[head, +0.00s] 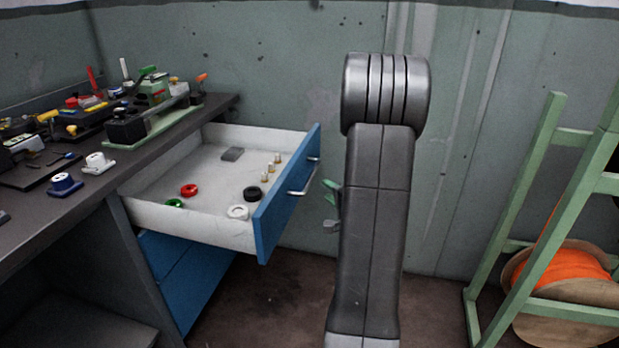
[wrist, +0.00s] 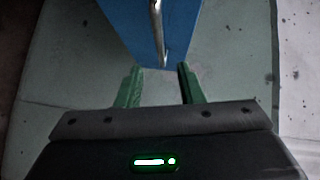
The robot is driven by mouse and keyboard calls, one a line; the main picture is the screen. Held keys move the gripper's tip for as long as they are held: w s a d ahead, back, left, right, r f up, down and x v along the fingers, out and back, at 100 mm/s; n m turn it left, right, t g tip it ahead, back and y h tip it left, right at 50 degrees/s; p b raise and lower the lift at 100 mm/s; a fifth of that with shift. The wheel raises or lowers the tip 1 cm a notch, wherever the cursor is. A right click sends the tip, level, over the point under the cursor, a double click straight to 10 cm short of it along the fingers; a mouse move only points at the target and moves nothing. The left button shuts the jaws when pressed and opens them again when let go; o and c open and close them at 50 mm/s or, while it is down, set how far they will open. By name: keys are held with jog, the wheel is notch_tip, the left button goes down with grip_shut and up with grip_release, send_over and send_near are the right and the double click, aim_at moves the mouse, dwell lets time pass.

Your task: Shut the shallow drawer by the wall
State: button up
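The shallow drawer (head: 190,214) is pulled out from under the workbench by the wall. It has white sides, a blue front (head: 285,195) and a metal bar handle (head: 304,180). My gripper (head: 331,205) is mostly hidden behind my arm in the head view; its green fingers show just right of the drawer front. In the wrist view my gripper (wrist: 158,84) has its two green fingers apart with nothing between them. The blue front (wrist: 125,25) and the handle (wrist: 157,35) lie ahead of the fingertips. I see no clear contact.
The drawer holds a red ring (head: 189,190), a black ring (head: 253,193), a white ring (head: 238,212), a green ring and small brass pieces. Tools crowd the workbench (head: 60,215). A green rack (head: 515,215) with an orange cable spool (head: 565,270) stands right.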

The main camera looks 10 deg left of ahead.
aim_at(311, 176)
jog(key=b+x, duration=0.1)
jog(key=x, duration=1)
jog(key=shift+w, duration=0.15)
jog(key=shift+f, duration=0.1)
grip_shut()
